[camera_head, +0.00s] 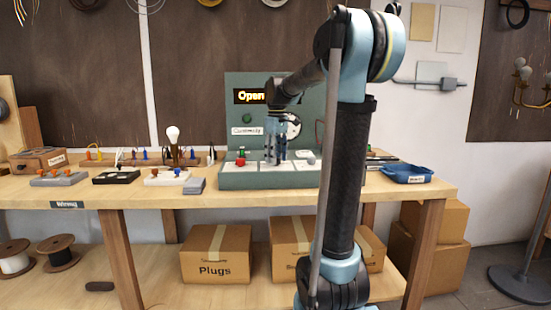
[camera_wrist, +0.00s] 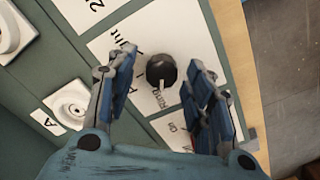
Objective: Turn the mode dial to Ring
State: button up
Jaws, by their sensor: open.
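The mode dial (camera_wrist: 161,70) is a round black knob with a white pointer mark, set on a white label panel (camera_wrist: 185,50) in the wrist view. The pointer mark lies on the picture's lower side, near a partly covered word that may read "Ring". "Light" is printed to the dial's left. My gripper (camera_wrist: 160,68) is open, one blue finger on either side of the dial, with visible gaps. In the head view my gripper (camera_head: 276,154) points down over the green test station (camera_head: 236,182); the dial cannot be made out there.
The station's upright panel (camera_head: 235,83) has a display reading "Open" and a "Continuity" label. White sockets (camera_wrist: 72,103) lie left of the dial in the wrist view. A blue tray (camera_head: 405,174) stands right on the workbench (camera_head: 300,195); a bulb (camera_head: 172,134) stands left.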

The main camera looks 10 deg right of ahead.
notch_tip(320, 180, up, 12)
dwell(0.6)
jog(key=shift+f, duration=0.1)
jog(key=s+d+f+m, duration=0.2)
jog(key=s+f+m, duration=0.1)
jog(key=s+f, duration=0.7)
jog(key=s+d+f+m+t, duration=0.1)
jog(key=s+d+f+m, duration=0.1)
jog(key=s+f, duration=0.9)
jog(key=s+d+f+m+t, duration=0.1)
jog(key=s+d+f+m, duration=0.2)
jog(key=s+f, duration=0.7)
notch_tip(320, 180, down, 4)
jog(key=shift+s+r+m, duration=0.1)
jog(key=shift+s+m, duration=0.25)
jog(key=shift+m, duration=0.15)
jog(key=shift+d, duration=0.1)
jog(key=shift+w+f, duration=0.25)
jog(key=shift+w, duration=0.2)
